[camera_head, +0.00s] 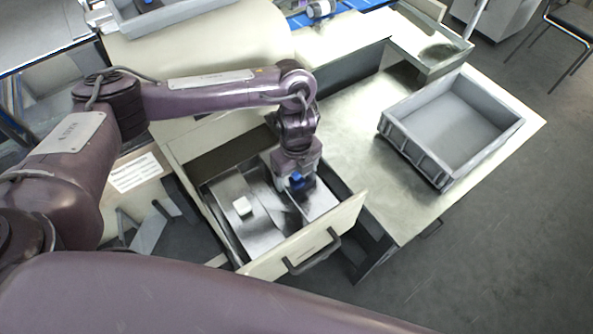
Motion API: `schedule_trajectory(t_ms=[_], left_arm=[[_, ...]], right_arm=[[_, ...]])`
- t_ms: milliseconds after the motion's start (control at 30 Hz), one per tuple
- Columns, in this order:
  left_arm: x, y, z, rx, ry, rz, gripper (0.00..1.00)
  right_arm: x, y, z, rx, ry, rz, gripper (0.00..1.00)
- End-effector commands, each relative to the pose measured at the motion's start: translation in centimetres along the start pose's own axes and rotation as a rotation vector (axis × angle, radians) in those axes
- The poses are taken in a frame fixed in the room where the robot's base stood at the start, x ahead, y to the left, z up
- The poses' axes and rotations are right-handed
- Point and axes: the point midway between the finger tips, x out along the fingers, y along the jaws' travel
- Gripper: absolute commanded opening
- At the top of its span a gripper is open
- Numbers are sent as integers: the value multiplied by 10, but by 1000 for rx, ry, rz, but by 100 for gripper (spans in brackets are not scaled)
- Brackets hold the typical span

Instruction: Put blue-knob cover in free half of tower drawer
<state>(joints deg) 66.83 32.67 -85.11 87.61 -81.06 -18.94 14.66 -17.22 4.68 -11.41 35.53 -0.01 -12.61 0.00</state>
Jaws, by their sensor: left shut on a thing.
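The tower drawer (349,214) is pulled open, with a dark handle on its cream front. A shiny metal cover with a white knob (242,206) lies in its left half. My left gripper (297,186) points down over the right half, shut on the blue knob of the blue-knob cover (318,203). This cover is a shiny metal plate, low in or just above the right half; I cannot tell whether it touches the drawer floor. The gripper hides part of the plate. My right gripper is not in view.
A grey empty crate (455,125) stands on the bench top (350,110) to the right. A smaller grey tray (436,50) is behind it. Another grey tray (165,18) is at the upper left. The bench top between drawer and crate is clear.

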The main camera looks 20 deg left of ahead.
Motion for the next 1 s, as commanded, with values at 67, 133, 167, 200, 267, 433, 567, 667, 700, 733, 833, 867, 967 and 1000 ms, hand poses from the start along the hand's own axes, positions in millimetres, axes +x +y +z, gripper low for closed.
schedule_trajectory(t_ms=[67, 133, 167, 200, 267, 433, 567, 667, 700, 733, 833, 867, 967, 1000], left_arm=[[1, -1, 0, 0, 0, -2, 16], [2, -1, 0, 0, 0, -2, 16], [3, -1, 0, 0, 0, -2, 16], [4, -1, 0, 0, 0, -2, 16], [5, -1, 0, 0, 0, -2, 16], [8, -1, 0, 0, 0, -2, 16], [10, -1, 0, 0, 0, -2, 16], [12, -1, 0, 0, 0, -2, 16], [13, -1, 0, 0, 0, -2, 16], [14, -1, 0, 0, 0, -2, 16], [15, -1, 0, 0, 0, -2, 16], [16, -1, 0, 0, 0, -2, 16], [18, -1, 0, 0, 0, -3, 16], [18, -1, 0, 0, 0, -3, 16]], right_arm=[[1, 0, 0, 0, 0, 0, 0], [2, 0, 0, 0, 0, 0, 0], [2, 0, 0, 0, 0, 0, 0], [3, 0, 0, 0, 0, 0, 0], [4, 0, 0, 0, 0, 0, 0], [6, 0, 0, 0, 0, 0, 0], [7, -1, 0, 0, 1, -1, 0], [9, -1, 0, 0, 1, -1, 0], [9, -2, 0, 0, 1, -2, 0], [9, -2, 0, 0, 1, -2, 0], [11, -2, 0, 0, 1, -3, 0], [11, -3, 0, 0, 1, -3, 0], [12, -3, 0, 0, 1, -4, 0], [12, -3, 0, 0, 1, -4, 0]])
